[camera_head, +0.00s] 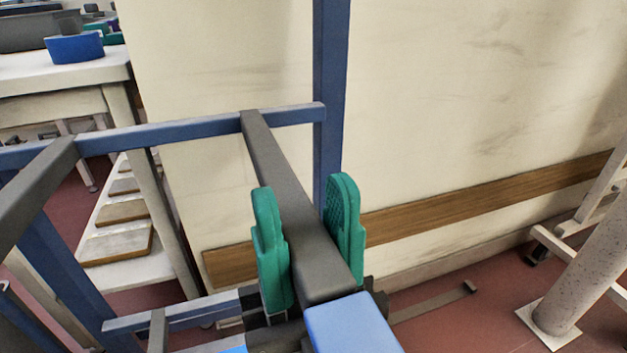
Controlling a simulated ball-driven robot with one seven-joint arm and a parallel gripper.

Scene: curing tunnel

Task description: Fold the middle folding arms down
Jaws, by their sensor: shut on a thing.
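A dark grey folding arm (272,165) runs from the blue upper rail (190,131) toward me and sticks out roughly level. My gripper (304,215) has its two green fingers on either side of this arm near its closer end, shut on it. A light blue block (350,325) is at the arm's near end. A second dark grey arm (35,190) sticks out from the same rail at the left edge. Below it is a lower blue rail (180,312) with a short grey bar (158,332), partly cut off by the picture edge.
A blue upright post (330,90) stands behind the gripper, before a cream wall (470,90) with a wooden strip (480,203). At left are a white table (60,75) and a low shelf with several flat slabs. A speckled column (590,270) stands at right on red floor.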

